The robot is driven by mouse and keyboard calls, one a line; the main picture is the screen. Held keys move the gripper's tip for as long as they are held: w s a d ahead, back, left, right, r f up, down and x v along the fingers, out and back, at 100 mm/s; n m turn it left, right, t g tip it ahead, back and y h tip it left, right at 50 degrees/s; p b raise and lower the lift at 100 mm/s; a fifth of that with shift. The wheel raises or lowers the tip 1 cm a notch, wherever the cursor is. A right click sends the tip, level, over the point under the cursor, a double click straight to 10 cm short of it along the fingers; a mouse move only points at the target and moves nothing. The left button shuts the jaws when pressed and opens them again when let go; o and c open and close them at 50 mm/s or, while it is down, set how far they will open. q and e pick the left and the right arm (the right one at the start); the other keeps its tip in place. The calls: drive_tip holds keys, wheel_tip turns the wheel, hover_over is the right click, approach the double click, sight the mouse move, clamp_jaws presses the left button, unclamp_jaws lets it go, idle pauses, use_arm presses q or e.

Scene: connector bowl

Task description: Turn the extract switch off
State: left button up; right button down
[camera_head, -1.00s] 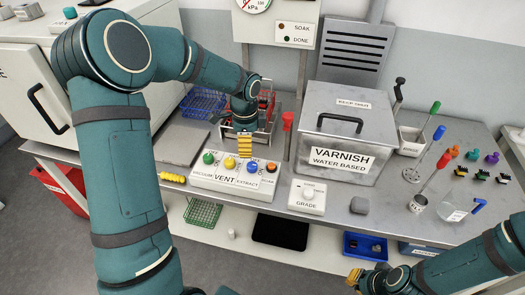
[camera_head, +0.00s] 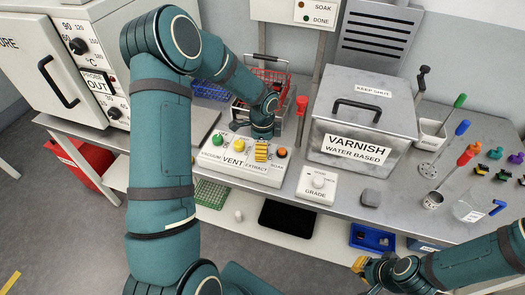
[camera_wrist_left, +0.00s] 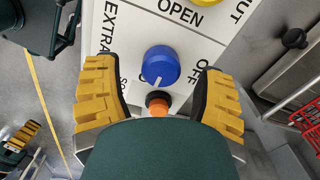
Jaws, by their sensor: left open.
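The white control panel (camera_head: 212,164) carries the labels VACUUM, VENT and EXTRACT. Its extract switch is a round blue knob (camera_wrist_left: 161,65) with a pale pointer line, seen in the left wrist view. My left gripper (camera_head: 262,151) is over that part of the panel and hides the knob in the head view. In the left wrist view its yellow fingers (camera_wrist_left: 160,97) are open, one on each side of the knob; I cannot tell whether they touch it. My right gripper (camera_head: 360,266) is at the lower right, away from the panel; its opening is unclear.
A green knob (camera_head: 215,141) and a yellow knob (camera_head: 238,145) are left of my left gripper. An orange button (camera_head: 281,153) is close on its right. The GRADE dial box (camera_head: 316,187) and varnish tank (camera_head: 360,125) stand further right. A wire rack is behind.

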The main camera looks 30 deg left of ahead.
use_arm(q)
drive_tip(key=shift+f, duration=0.8)
drive_tip(key=c, duration=1.2)
